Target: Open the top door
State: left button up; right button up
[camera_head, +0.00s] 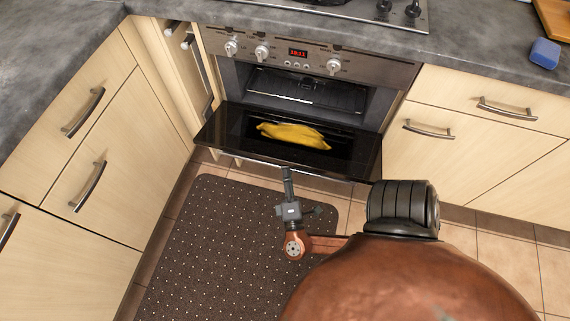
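The top door is a dark glass oven door (225,130). It is hinged down at its lower edge and lies nearly flat, so the oven cavity (310,95) with its wire rack shows behind it. A crumpled yellow cloth (294,135) shows on the middle of the door. One gripper (287,172) is in view, on an arm coming in from the lower right, which I take as my right. Its narrow dark tip is just in front of the door's front edge; contact and finger spread cannot be told. My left gripper is out of view.
The oven's control panel (300,55) has several knobs and a red display. Pale cabinets with bar handles stand left (75,150) and right (470,160). A dark dotted mat (220,250) covers the floor. A blue sponge (545,53) lies on the right counter.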

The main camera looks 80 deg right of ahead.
jog(key=shift+o, duration=1.2)
jog(key=shift+a, duration=0.1)
